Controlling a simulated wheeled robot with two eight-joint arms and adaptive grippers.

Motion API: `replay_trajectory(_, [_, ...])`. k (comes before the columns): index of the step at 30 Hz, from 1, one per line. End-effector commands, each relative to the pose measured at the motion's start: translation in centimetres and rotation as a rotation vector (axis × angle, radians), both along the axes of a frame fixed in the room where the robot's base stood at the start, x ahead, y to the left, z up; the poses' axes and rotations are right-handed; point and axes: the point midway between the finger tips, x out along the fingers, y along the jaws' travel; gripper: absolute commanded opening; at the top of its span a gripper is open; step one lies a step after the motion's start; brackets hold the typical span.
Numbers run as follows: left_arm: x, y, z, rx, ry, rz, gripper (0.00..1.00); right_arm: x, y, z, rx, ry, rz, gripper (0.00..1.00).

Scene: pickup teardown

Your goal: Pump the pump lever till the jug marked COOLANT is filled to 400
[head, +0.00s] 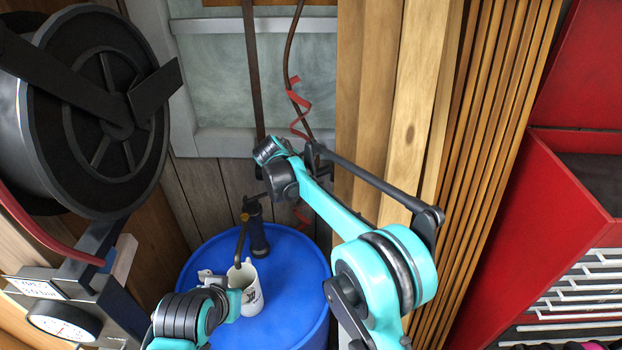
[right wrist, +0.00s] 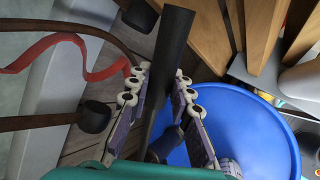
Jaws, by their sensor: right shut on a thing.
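A dark hand pump (head: 256,236) stands on top of a blue drum (head: 298,275). Its spout (head: 240,243) hangs down over the mouth of a small white jug (head: 249,298) on the drum. Dark print shows on the jug, too small to read; its fill level is hidden. My right gripper (right wrist: 158,90) is shut on the black pump lever (right wrist: 174,55), with a row of pads on each side of the bar. In the head view my right wrist hides that grip. My left gripper (head: 222,288) is at the jug's left side; its fingers are mostly hidden.
A large black reel (head: 95,110) hangs at upper left, above a pressure gauge (head: 60,325). Wooden boards (head: 420,110) lean behind my right arm. A red tool cabinet (head: 570,200) stands at right. A red coiled strip (head: 297,105) hangs near my right wrist.

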Motion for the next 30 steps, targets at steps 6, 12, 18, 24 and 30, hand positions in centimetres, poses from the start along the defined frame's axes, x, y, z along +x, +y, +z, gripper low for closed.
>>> replay_trajectory(6, [0.0,0.0,0.0,0.000,0.000,0.000,0.43,0.0,0.0,0.0,0.000,-0.001,0.002,0.00])
replay_trajectory(12, [0.0,0.0,0.0,0.000,0.000,0.000,0.43,0.0,0.0,0.0,0.000,0.000,0.002,0.42])
replay_trajectory(18, [0.0,0.0,0.0,0.000,0.000,0.000,0.43,0.0,0.0,0.0,0.001,0.000,0.000,0.42])
replay_trajectory(24, [0.0,0.0,0.0,0.000,0.000,0.000,0.43,-0.7,0.5,1.0,0.000,0.001,0.002,0.42])
replay_trajectory(30, [0.0,0.0,0.0,0.000,0.000,0.000,0.43,-3.0,2.0,4.1,0.001,0.001,0.004,0.42])
